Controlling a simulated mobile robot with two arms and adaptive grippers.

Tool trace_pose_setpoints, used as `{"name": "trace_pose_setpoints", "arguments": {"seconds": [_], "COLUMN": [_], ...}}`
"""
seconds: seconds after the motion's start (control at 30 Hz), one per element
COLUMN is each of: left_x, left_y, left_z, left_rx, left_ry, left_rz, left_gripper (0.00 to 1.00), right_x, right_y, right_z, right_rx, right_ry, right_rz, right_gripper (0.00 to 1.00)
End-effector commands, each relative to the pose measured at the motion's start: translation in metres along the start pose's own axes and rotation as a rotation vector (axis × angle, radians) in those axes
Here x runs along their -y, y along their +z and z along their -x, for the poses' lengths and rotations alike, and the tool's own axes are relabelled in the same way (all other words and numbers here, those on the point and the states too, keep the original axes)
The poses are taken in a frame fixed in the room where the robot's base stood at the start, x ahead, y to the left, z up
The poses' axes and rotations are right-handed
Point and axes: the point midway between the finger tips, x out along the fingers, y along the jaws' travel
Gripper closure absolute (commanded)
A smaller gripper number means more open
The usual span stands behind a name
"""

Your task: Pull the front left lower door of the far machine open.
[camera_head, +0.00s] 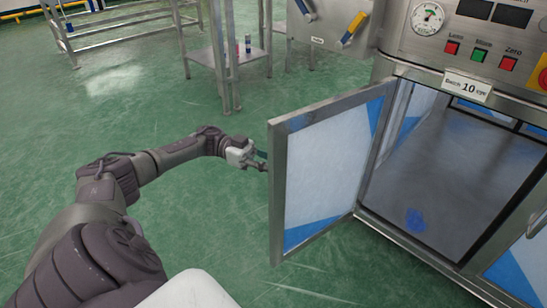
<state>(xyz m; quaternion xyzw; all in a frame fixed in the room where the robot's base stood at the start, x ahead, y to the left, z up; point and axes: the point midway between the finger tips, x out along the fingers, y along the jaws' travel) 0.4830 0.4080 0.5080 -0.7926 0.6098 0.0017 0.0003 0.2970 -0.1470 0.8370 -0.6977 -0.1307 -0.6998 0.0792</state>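The front left lower door (325,166) of the machine (510,75) stands swung out, well away from its opening. It has a metal frame with a pale clear panel and blue patches. My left gripper (262,163) is at the door's free edge, on the left side. My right gripper is not in view.
The neighbouring lower door (525,255) is at the right edge. A metal stand (225,55) with small cans (247,43) is behind my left arm. The green floor (130,110) is clear around the arm.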

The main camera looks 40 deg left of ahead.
Motion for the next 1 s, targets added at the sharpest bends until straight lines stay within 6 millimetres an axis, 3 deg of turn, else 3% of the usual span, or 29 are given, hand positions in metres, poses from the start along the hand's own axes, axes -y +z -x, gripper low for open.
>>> {"name": "trace_pose_setpoints", "arguments": {"seconds": [0.07, 0.43, 0.73, 1.0], "left_x": [0.0, 0.001, 0.001, 0.001], "left_y": [0.0, -0.001, -0.001, 0.0], "left_z": [0.0, 0.005, 0.051, 0.074], "left_rx": [-0.001, -0.002, -0.002, -0.001], "left_ry": [0.0, -0.002, -0.005, -0.002], "left_rz": [-0.001, -0.003, -0.002, -0.002], "left_gripper": [0.61, 0.61, 0.61, 0.61], "right_x": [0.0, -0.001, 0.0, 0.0], "right_y": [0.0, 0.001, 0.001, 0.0], "right_z": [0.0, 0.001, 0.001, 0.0], "right_rx": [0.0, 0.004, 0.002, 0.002], "right_ry": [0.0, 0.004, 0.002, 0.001], "right_rz": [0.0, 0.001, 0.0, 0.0], "right_gripper": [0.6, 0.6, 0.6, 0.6]}}
